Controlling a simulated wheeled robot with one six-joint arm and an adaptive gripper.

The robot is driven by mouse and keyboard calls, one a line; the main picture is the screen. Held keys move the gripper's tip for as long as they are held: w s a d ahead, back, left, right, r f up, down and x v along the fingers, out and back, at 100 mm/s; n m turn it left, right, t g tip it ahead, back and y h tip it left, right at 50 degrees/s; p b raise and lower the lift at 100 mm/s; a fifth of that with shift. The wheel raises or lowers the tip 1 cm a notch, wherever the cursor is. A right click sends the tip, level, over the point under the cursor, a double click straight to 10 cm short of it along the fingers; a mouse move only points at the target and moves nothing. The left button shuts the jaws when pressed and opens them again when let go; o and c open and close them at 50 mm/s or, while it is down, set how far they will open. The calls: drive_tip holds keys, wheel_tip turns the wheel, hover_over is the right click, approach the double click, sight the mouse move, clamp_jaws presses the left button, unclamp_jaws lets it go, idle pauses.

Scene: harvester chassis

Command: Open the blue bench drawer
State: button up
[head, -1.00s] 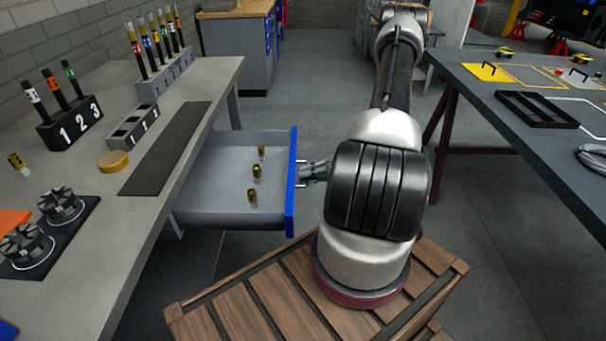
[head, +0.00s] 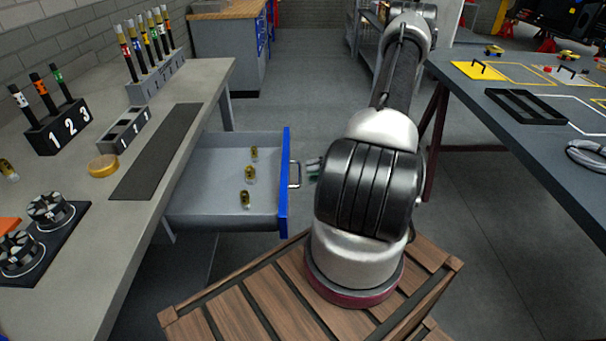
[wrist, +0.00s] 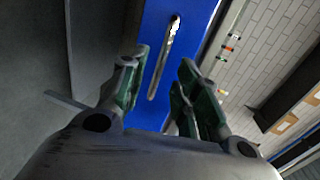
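The blue-fronted drawer (head: 284,185) stands pulled out from under the left bench. Its grey tray (head: 215,200) shows, with several brass-coloured cylinders (head: 250,175) inside. The silver bar handle (head: 295,174) is on the blue front. My gripper (head: 313,169) is just right of the handle, apart from it, and partly hidden behind my arm. In the wrist view, the handle (wrist: 165,58) stands against the blue front ahead of the fingers.
The left bench (head: 110,225) holds racks of marked tubes (head: 57,125), a yellow disc (head: 103,165) and dark round fixtures (head: 47,208). A dark table (head: 540,135) stands at the right. Grey floor between them is clear behind my arm.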

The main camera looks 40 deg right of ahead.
drive_tip(key=v, duration=0.7)
idle(0.4)
